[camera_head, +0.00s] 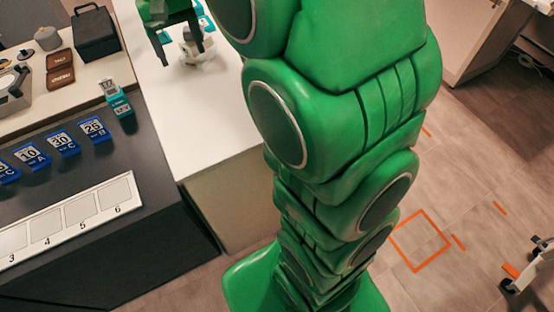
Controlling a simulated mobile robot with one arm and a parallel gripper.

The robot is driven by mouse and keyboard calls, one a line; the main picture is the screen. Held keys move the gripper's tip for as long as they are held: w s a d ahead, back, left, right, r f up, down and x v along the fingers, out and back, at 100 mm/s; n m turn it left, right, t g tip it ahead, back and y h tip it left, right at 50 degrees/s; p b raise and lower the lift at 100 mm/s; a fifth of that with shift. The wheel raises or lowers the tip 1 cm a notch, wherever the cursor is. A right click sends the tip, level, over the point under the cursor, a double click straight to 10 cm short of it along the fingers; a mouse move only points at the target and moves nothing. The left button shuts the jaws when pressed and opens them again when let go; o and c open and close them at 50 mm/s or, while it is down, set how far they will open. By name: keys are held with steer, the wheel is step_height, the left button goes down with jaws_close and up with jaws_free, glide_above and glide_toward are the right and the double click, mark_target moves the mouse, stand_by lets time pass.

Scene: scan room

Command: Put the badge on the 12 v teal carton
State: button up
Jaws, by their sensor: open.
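A small teal carton (121,106) stands on the dark counter near its right edge, with a white label on it. Its print is too small to read surely, looking like 12 or 17. My gripper (180,56) is at the top of the head view, pointing down over the white table, its two fingers apart. A white and grey object (196,47) shows behind and between the fingers; I cannot tell what it is or whether they touch it. Teal pieces show just beyond it. I cannot make out a badge for certain.
Several blue cartons (95,130) stand in a row on the dark counter (150,240). A white strip (75,221) with numbered cells lies in front. The white table (190,120) has bare room.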

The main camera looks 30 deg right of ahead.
steer(key=s+d+f, duration=0.2)
steer(key=s, duration=0.8)
steer(key=s+d+f, duration=0.2)
steer(key=s, duration=0.8)
steer(key=s+d+f, duration=0.2)
steer(key=s, duration=0.8)
steer(key=shift+s+f+g, duration=0.3)
steer(key=shift+s, duration=0.1)
